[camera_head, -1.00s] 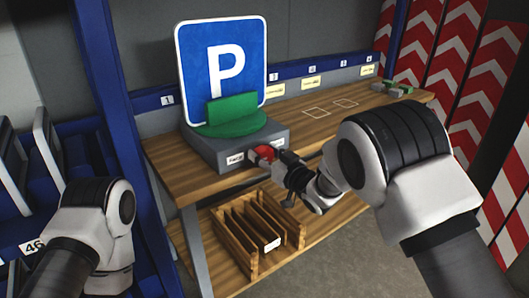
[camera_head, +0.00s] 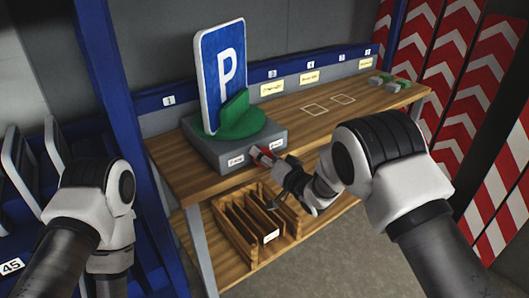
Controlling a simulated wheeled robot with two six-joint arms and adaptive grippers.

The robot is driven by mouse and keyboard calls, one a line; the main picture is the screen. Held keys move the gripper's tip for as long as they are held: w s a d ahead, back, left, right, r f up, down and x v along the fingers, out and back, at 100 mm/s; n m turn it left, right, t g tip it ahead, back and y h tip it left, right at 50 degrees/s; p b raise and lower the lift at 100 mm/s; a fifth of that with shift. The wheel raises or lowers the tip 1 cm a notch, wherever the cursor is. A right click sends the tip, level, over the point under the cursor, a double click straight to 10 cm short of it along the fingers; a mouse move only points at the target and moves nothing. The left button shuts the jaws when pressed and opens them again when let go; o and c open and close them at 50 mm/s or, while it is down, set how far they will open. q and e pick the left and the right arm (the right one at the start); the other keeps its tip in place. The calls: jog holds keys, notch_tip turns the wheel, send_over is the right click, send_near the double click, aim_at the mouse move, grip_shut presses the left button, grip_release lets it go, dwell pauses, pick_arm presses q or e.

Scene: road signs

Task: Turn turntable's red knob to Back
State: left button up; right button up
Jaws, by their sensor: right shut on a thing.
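The turntable is a grey box (camera_head: 220,156) with a round green disc on top, standing on the wooden table. A green holder (camera_head: 235,112) on the disc carries a blue parking sign (camera_head: 226,72) with a white P, upright and turned partly edge-on. The red knob (camera_head: 264,155) is on the box's front face, between two small white labels (camera_head: 236,160) whose words are too small to read surely. My right gripper (camera_head: 271,162) is shut on the knob and hides part of it. My left arm is at the left; its gripper does not show.
A wooden rack (camera_head: 228,240) with slots sits on the lower shelf. White outlines (camera_head: 314,110) mark the clear tabletop to the right. Small grey and green blocks (camera_head: 388,82) lie at the far right end. Red-and-white chevron boards (camera_head: 465,105) stand at the right.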

jog(key=shift+f, duration=0.1)
jog(key=o, duration=1.1)
jog(key=shift+o, duration=0.2)
jog(key=shift+s, duration=0.1)
jog(key=v, duration=1.2)
